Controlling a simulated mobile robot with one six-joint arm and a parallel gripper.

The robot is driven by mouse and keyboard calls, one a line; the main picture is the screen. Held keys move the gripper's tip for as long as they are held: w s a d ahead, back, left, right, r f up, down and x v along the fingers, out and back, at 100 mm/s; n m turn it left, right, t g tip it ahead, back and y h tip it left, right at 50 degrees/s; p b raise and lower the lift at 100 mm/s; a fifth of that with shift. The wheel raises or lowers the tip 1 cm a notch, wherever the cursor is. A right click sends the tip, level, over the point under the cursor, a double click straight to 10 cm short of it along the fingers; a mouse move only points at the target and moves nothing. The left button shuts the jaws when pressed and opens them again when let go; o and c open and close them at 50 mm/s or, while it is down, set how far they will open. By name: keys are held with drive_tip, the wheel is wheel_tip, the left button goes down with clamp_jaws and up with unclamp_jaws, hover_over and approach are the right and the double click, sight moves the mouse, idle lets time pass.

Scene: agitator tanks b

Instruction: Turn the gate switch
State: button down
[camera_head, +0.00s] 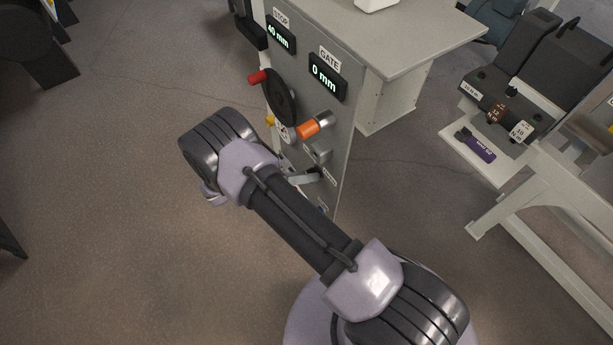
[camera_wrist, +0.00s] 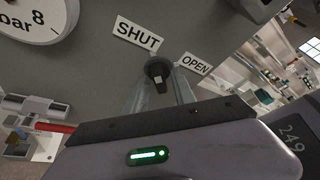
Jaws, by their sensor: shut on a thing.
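The gate switch (camera_wrist: 158,70) is a small black knob on the grey panel in the wrist view. A SHUT label (camera_wrist: 137,33) is at its upper left and an OPEN label (camera_wrist: 195,64) at its right. My gripper (camera_wrist: 160,84) has its two grey fingers on either side of the knob and is shut on it. Which way the knob points I cannot tell. In the head view my gripper (camera_head: 305,177) is at the lower part of the panel (camera_head: 342,135), partly hidden by my arm. The GATE display (camera_head: 326,76) reads 0 mm.
The STOP display (camera_head: 280,37) reads 40 mm. A black handwheel (camera_head: 281,97) with a red knob and an orange handle (camera_head: 309,129) stick out of the panel above my gripper. A gauge (camera_wrist: 35,15) is at the upper left in the wrist view. Open floor lies left.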

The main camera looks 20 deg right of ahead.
idle(0.4)
drive_tip(key=c, duration=1.4)
unclamp_jaws()
drive_tip(key=p+v, duration=0.2)
drive_tip(key=v, duration=1.5)
drive_tip(key=shift+a, duration=0.25)
drive_tip(key=shift+w, duration=0.15)
